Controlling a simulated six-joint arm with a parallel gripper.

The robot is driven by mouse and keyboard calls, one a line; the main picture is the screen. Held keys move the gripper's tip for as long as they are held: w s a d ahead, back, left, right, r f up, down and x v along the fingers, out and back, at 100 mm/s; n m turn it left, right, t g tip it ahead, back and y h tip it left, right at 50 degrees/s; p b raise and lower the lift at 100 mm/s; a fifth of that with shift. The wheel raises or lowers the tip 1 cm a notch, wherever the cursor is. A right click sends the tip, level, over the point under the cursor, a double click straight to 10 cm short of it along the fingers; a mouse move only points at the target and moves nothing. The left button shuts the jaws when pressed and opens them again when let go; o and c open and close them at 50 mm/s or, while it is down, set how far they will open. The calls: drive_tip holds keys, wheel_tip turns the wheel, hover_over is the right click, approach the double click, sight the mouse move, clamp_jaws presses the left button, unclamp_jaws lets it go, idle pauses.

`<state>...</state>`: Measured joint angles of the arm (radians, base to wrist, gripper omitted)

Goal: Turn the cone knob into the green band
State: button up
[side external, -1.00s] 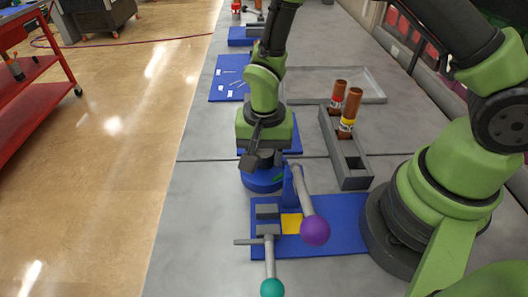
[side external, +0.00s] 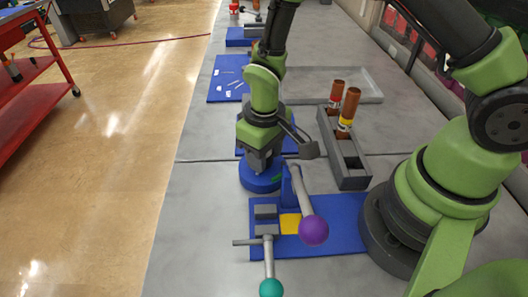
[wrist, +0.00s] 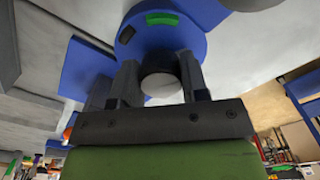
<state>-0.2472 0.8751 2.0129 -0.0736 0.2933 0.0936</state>
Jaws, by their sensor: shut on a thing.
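The cone knob (wrist: 161,84) shows in the wrist view as a dark round part with a pale end, standing on a round blue base (wrist: 180,45). The green band (wrist: 162,19) is a short arc near the base's far edge, with a small dark mark (wrist: 127,34) to its left. My gripper (wrist: 158,76) has one finger on each side of the knob and is shut on it. In the side view the blue base (side external: 260,181) sits right under my gripper, which hides the knob. I cannot tell where the knob points.
Close in front of the base stands a lever with a purple ball (side external: 314,230) on a blue plate (side external: 345,215). A teal-ended handle (side external: 271,287) is nearer the camera. A grey rack (side external: 345,160) with brown cylinders stands to the right.

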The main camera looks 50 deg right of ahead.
drive_tip(key=n, duration=0.6)
drive_tip(key=shift+d, duration=0.1)
drive_tip(key=n, duration=0.6)
drive_tip(key=shift+w, duration=0.1)
drive_tip(key=shift+n, duration=0.3)
drive_tip(key=o, duration=0.9)
drive_tip(key=shift+o, duration=0.2)
wheel_tip(320, 180, up, 10)
